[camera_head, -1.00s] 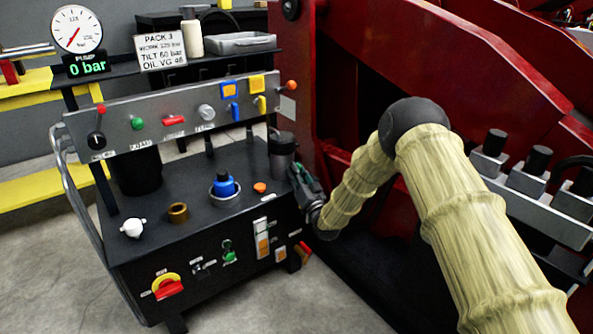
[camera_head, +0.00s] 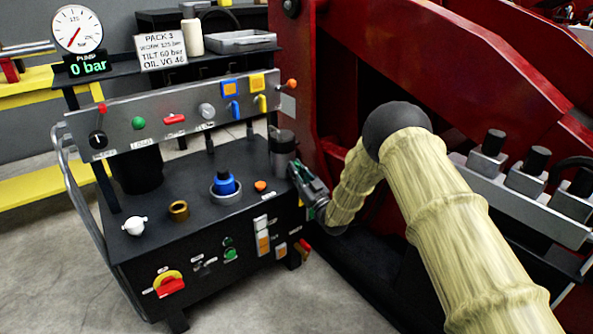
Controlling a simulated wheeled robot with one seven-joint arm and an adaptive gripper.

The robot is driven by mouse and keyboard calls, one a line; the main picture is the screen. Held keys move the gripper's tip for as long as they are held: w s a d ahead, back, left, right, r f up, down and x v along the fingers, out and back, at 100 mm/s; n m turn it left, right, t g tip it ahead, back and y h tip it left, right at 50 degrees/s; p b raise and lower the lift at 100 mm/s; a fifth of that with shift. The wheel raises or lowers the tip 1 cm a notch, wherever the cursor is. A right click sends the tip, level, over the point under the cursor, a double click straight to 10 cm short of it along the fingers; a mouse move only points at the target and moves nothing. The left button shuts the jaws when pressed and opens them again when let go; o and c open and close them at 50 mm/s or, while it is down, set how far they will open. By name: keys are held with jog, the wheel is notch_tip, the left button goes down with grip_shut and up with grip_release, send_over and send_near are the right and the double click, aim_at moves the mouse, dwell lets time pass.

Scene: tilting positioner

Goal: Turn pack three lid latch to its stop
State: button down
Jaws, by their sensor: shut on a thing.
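Pack three is the black power unit; its flat black top (camera_head: 190,185) carries several fittings. A sign (camera_head: 161,49) behind it reads PACK 3. My gripper (camera_head: 297,172) is at the top right edge of the pack, just right of and in front of a dark grey cylinder (camera_head: 283,142). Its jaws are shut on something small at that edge. The place fits the lid latch, but the latch itself is hidden by the jaws, so its angle cannot be told.
A blue knob (camera_head: 225,184), a brass ring (camera_head: 178,211) and a white cap (camera_head: 134,226) stand on the top. A control panel (camera_head: 170,117) with levers rises behind. The red steel frame (camera_head: 470,90) is close on the right. Grey floor is clear in front.

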jog(key=shift+d+f, duration=0.1)
jog(key=shift+f, duration=0.05)
jog(key=c, duration=1.5)
grip_release()
jog(key=shift+o, duration=0.2)
jog(key=v, duration=1.2)
